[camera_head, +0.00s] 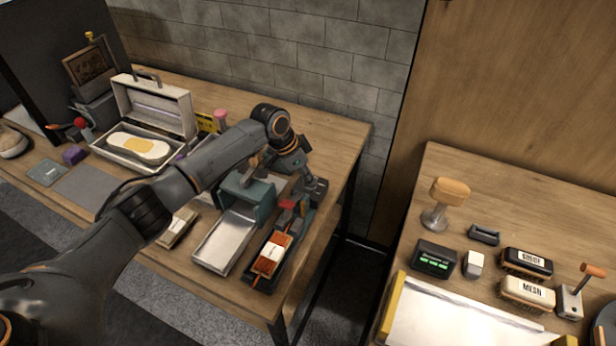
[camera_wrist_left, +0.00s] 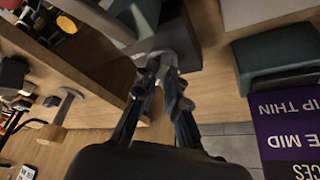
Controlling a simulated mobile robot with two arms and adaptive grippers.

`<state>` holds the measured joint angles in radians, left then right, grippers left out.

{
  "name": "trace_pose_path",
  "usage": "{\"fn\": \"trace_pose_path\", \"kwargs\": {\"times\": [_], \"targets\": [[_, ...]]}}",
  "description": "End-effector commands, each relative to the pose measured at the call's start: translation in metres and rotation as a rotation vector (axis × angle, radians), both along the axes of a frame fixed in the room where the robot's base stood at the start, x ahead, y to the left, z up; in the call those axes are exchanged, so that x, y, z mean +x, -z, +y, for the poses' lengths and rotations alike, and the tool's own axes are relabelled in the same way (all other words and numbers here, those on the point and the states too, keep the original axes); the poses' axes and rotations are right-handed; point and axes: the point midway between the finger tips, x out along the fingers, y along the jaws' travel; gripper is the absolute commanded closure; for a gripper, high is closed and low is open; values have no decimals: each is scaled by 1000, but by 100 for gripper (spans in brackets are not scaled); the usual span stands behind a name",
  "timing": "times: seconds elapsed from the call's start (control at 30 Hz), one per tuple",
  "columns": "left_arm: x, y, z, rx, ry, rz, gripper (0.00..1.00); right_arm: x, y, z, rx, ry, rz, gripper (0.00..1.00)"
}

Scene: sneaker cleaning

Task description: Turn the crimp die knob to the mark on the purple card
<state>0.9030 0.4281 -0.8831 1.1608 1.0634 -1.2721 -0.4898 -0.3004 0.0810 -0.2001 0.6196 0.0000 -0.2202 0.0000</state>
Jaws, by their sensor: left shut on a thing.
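My left gripper (camera_head: 308,172) reaches across the table to its right end. In the left wrist view its two fingers (camera_wrist_left: 162,72) are shut on a grey knob (camera_wrist_left: 174,44), which sits against a dark body. The fingers hide part of the knob, and I cannot make out its pointer. The purple card (camera_wrist_left: 285,125) lies at the right of the wrist view, apart from the gripper. Its white print appears upside down and reads partly "IP THIN", "E MID" and "CES". I cannot clearly make out the card in the head view. My right gripper is not in view.
A teal device (camera_head: 232,188) stands beside the gripper, with a metal tray (camera_head: 212,252) before it. A dark holder (camera_head: 250,281) with an orange, white-labelled piece lies nearby. An open white case (camera_head: 184,102) is further left. A second table (camera_head: 495,205) stands right, across a gap.

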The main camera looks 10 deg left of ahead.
Motion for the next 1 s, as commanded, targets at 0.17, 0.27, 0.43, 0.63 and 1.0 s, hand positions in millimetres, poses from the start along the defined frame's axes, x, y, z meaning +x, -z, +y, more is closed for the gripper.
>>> {"fn": "trace_pose_path", "kwargs": {"times": [0.17,0.27,0.43,0.63,1.0], "targets": [[2,1,0,-1,121,-2,100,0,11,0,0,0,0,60],[2,1,0,-1,174,-3,100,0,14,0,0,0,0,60],[2,1,0,-1,235,-2,100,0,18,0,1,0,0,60],[2,-1,0,1,268,-3,100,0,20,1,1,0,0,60],[2,-1,1,1,273,-3,100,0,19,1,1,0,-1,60]]}}
